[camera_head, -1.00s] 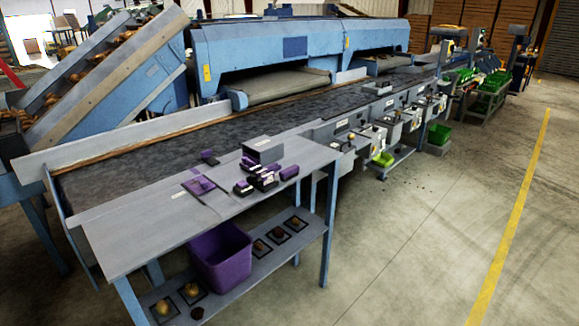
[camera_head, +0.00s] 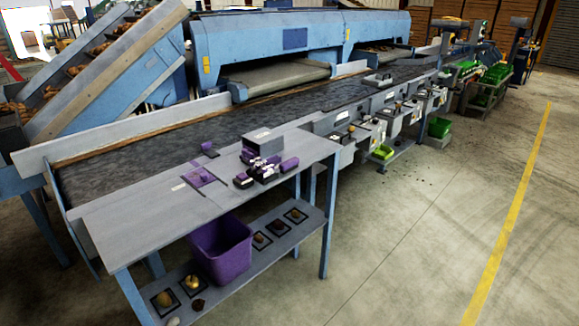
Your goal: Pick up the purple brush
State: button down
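Several small purple-and-black items (camera_head: 262,167) lie in a cluster on the grey side table (camera_head: 150,215). Their shapes are too small to tell which one is the purple brush. One more small dark purple item (camera_head: 209,149) lies apart, to the left of the cluster near the conveyor edge. A flat purple-marked panel (camera_head: 200,176) lies on the tabletop left of the cluster. My gripper is not in view.
A grey box (camera_head: 263,143) stands just behind the cluster. A purple bin (camera_head: 221,250) and several potato samples on dark squares are on the lower shelf (camera_head: 268,259). The long dark conveyor (camera_head: 190,146) runs behind the table. The concrete floor (camera_head: 420,250) at right is clear.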

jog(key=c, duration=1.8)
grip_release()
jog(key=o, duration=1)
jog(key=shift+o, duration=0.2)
